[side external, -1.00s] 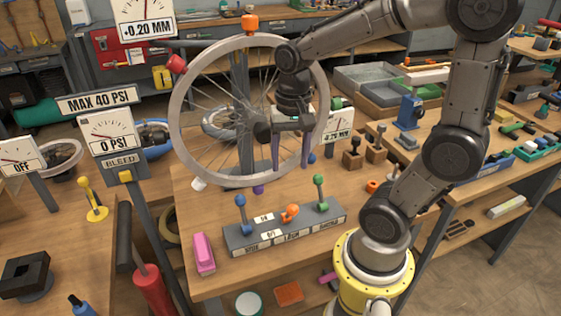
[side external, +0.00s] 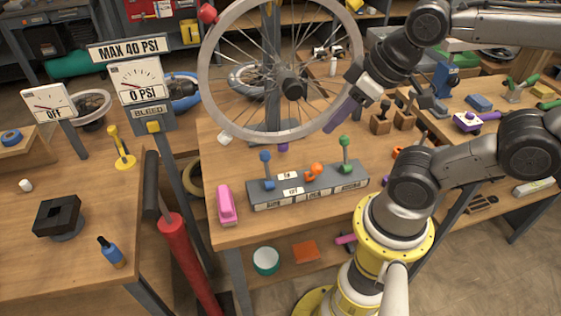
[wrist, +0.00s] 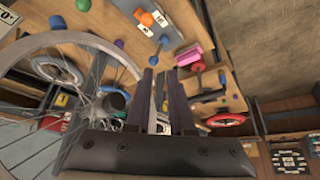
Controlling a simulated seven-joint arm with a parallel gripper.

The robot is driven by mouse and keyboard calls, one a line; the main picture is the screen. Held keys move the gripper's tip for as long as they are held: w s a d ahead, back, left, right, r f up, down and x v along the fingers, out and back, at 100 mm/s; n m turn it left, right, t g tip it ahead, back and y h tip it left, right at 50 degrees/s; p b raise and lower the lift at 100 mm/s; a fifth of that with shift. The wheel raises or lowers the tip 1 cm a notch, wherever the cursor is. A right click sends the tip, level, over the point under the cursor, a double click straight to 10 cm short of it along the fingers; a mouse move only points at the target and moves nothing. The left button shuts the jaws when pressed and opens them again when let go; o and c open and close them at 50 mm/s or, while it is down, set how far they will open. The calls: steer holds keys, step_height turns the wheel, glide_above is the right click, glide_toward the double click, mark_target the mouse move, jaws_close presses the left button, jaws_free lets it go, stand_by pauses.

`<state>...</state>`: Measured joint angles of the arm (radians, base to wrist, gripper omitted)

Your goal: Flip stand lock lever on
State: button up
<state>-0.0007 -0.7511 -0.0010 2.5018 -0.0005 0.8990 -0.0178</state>
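A grey control box (side external: 318,190) sits near the bench's front edge with three levers. Its blue lever (side external: 267,170) is at the left and its green lever (side external: 345,154) at the right, both upright. A short orange lever (side external: 313,172) lies low in the middle between labels reading ON and OFF. The orange lever (wrist: 146,19) and blue lever (wrist: 161,40) also show in the wrist view. My gripper (side external: 333,126) is tilted down-left beside the wheel, above and behind the box, touching no lever. In the wrist view its two purple fingers (wrist: 161,72) are apart and empty.
A spoked wheel (side external: 335,113) on a stand rises behind the box, close to my gripper. A pink block (side external: 226,205) lies left of the box. Wooden blocks with levers (side external: 381,122) stand to the right. A gauge post (side external: 138,82) reads 0 PSI at left.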

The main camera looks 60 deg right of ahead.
steer(key=shift+n, duration=0.4)
steer(key=shift+c, duration=1.2)
steer(key=n, duration=0.3)
steer(key=shift+n, duration=0.3)
jaws_close()
steer(key=n+g, duration=0.4)
steer(key=n, duration=1.7)
glide_toward(313, 173)
steer(key=s+a, duration=0.4)
steer(key=w+d+f, duration=0.3)
steer(key=f, duration=0.5)
